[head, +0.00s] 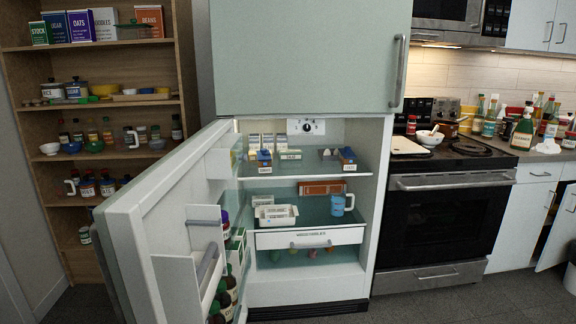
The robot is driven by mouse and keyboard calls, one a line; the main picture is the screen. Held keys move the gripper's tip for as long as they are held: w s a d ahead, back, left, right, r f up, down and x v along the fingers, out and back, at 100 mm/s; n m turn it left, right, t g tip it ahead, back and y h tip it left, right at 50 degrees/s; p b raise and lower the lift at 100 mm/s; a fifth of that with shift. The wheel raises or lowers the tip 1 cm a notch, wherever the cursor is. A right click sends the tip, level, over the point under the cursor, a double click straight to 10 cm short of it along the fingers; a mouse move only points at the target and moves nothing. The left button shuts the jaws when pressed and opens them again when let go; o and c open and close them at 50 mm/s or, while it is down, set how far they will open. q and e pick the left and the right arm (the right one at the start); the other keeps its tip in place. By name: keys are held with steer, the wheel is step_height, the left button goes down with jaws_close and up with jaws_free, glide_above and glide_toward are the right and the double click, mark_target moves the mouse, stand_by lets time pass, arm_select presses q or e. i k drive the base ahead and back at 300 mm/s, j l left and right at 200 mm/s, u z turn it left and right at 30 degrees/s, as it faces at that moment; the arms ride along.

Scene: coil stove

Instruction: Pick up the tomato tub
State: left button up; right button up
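I cannot pick out the tomato tub for certain, as the labels are too small to read. An open fridge (378,190) stands in the middle of the head view. On its lower glass shelf is a white rectangular tub (276,216), with another pale container (262,200) just behind it. A blue mug-like container (338,206) with a white label stands to their right, and a reddish-brown box (322,188) lies at the back. Small cartons (264,158) stand on the upper shelf. Neither of my grippers is in view.
The fridge door (150,235) swings open toward the front left, with bottles in its racks. A closed drawer (310,238) sits below the lower shelf. A wooden shelf unit (90,105) is at left, a stove (440,220) at right. Floor in front is clear at right.

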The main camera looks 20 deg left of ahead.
mark_target(264, 167)
steer(key=i+l+z, duration=0.4)
steer(key=i+l, duration=0.2)
steer(key=i+l+u, duration=0.1)
steer(key=i+u, duration=0.15)
steer(key=i, duration=0.25)
steer(key=i+l+u, duration=0.25)
steer(key=i, duration=0.25)
steer(key=i+u, duration=0.75)
steer(key=i, duration=0.2)
steer(key=l, duration=0.05)
